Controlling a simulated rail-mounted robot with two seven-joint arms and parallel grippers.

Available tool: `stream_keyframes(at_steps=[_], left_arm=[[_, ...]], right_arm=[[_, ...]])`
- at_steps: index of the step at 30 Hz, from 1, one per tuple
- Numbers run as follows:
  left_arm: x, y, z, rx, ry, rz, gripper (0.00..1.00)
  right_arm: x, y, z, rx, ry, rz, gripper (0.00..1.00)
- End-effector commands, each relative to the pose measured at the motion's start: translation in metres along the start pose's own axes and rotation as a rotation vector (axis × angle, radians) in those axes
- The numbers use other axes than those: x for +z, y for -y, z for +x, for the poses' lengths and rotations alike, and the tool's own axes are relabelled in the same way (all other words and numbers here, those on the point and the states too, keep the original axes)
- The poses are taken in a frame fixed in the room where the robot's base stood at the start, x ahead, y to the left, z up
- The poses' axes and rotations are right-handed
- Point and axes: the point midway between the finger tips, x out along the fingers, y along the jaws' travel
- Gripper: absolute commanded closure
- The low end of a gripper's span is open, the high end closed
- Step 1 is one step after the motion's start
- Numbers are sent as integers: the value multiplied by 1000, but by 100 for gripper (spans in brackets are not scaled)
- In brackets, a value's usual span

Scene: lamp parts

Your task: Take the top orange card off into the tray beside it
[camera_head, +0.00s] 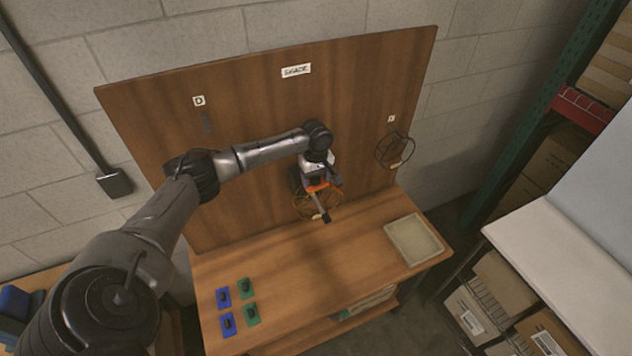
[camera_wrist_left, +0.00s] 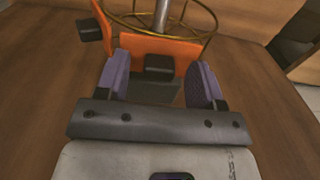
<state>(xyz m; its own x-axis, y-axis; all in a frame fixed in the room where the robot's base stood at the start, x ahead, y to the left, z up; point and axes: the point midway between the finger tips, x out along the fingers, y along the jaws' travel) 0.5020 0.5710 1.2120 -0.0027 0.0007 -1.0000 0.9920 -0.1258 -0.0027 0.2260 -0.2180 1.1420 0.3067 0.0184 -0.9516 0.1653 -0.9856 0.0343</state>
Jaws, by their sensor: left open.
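An orange card (camera_wrist_left: 178,47) with a black block-shaped grip stands in front of a brass wire frame in the left wrist view. A second orange card (camera_wrist_left: 102,18), also with a black grip, shows at the upper left there. In the head view, orange (camera_head: 318,187) shows at my gripper; I cannot tell which card it is. My left gripper (camera_wrist_left: 162,78) is open, its two purple-padded fingers on either side of the first card's black grip. Contact is unclear. The beige tray (camera_head: 414,240) lies empty on the bench at right. My right gripper is not in view.
An upright wooden board (camera_head: 260,110) backs the bench (camera_head: 290,285). A second wire frame (camera_head: 394,150) hangs at its right. Blue cards (camera_head: 228,323) and green cards (camera_head: 245,288) lie front left. The bench between the gripper and tray looks clear.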

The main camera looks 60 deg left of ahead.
Motion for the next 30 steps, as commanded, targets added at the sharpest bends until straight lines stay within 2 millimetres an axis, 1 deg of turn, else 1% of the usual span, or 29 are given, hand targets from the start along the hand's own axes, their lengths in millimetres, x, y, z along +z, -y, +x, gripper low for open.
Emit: stream_keyframes(at_steps=[5,21,30], left_arm=[[0,0,0,0,0,0,39],[0,0,0,0,0,-1,91],[0,0,-2,0,-1,-1,92]], right_arm=[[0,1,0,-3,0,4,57],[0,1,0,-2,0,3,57],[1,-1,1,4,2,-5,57]])
